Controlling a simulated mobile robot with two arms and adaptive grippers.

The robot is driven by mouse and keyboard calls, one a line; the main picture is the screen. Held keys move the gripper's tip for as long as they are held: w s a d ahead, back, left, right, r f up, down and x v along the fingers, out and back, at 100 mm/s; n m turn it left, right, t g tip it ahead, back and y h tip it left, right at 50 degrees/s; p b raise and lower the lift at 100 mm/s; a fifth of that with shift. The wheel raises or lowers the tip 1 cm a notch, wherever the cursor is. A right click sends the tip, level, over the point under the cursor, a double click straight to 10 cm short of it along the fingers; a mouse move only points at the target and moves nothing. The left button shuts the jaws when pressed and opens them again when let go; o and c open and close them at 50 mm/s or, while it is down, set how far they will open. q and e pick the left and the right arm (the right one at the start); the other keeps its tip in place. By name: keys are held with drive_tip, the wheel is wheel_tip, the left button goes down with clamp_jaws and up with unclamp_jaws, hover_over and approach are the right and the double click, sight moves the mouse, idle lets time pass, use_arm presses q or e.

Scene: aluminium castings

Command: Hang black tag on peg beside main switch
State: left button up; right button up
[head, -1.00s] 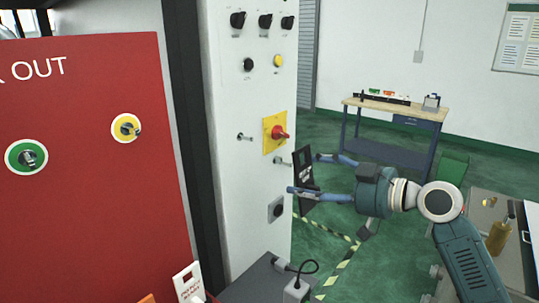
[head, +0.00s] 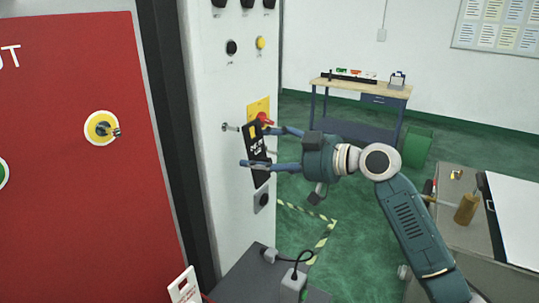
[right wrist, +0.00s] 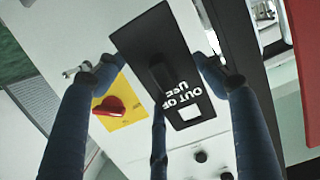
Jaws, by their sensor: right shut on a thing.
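The black tag (head: 256,152) with white lettering is held upright by my right gripper (head: 258,147), in front of the white cabinet. It also shows in the right wrist view (right wrist: 165,45), between the fingers. The main switch (head: 264,119), a red knob on a yellow plate, is just behind the tag, which partly covers it. One peg (head: 230,127) sticks out left of the switch in the head view. Another peg (right wrist: 76,70) shows in the right wrist view. The tag is apart from both pegs. My left gripper is not in view.
A red board (head: 70,190) with round locks stands at the left. A grey box with a plug (head: 296,280) stands below the cabinet. A white tag (head: 185,287) shows at the bottom. A workbench (head: 362,93) is at the back, a grey table (head: 455,235) at the right.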

drive_tip(key=shift+w+a, duration=0.25)
drive_tip(key=shift+a, duration=0.1)
drive_tip(key=shift+w+a, duration=0.15)
drive_tip(key=shift+x, duration=1.1)
drive_tip(key=shift+w+a+r, duration=0.1)
drive_tip(key=shift+w+a, duration=0.1)
drive_tip(key=shift+a, duration=0.2)
drive_tip(key=shift+w+a+f, duration=0.25)
drive_tip(key=shift+a+f, duration=0.05)
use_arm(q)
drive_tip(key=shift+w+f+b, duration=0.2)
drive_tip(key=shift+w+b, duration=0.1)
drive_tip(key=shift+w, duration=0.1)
use_arm(e)
drive_tip(key=shift+w+a+f, duration=0.2)
drive_tip(key=shift+a+f, duration=0.05)
drive_tip(key=shift+a, duration=0.05)
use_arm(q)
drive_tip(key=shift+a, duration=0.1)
use_arm(e)
drive_tip(key=o, duration=1.3)
